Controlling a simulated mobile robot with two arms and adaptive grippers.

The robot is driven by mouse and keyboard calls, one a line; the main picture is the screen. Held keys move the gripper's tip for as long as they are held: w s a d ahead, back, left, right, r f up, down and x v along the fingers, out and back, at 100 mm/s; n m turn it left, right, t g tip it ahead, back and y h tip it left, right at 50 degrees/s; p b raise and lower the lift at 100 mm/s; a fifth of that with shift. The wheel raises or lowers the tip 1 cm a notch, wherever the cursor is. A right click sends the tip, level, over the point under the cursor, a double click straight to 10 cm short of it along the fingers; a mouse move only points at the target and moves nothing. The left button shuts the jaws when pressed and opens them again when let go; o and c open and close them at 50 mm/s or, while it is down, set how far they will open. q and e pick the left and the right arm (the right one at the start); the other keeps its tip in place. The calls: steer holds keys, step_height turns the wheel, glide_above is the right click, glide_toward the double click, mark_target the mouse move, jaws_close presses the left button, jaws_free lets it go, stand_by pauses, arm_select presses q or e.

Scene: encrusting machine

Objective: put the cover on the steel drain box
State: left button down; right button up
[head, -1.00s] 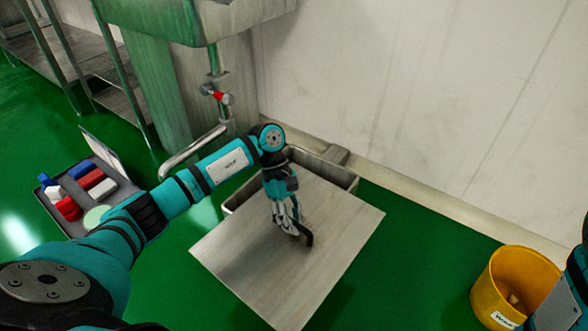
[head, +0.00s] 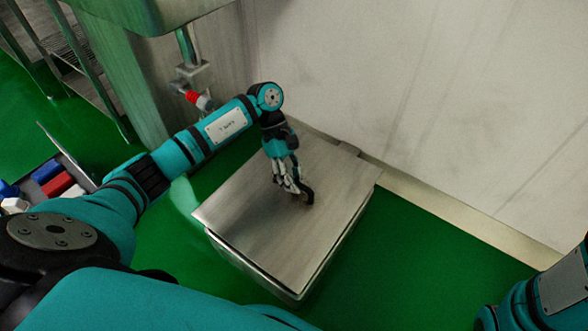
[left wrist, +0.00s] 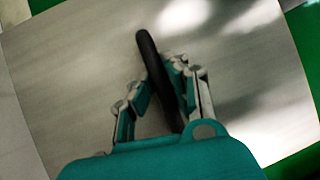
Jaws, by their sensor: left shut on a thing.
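The cover (head: 262,228) is a flat grey steel plate with a black handle (head: 308,194). It lies flat over the steel drain box (head: 295,292), hiding the opening. Box walls show as a strip below the cover's front and right edges. I cannot tell whether the cover rests fully on the rim or hovers slightly above it. My left gripper (head: 296,190) is shut on the handle, above the plate. In the left wrist view the handle (left wrist: 150,55) runs between the fingers, with the cover (left wrist: 70,60) filling most of the picture. My right gripper is out of view.
A pale wall (head: 420,100) stands behind the box. A pipe with a red valve (head: 196,98) hangs under the steel machine at the upper left. A grey tray with coloured blocks (head: 58,184) is at the left. Green floor (head: 420,260) is clear to the right.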

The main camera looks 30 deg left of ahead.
mark_target(294, 195)
arm_select(q)
steer(key=shift+w, duration=0.15)
steer(key=shift+f+b, duration=2.25)
steer(key=shift+f, duration=1.05)
steer(key=shift+f+b, duration=0.5)
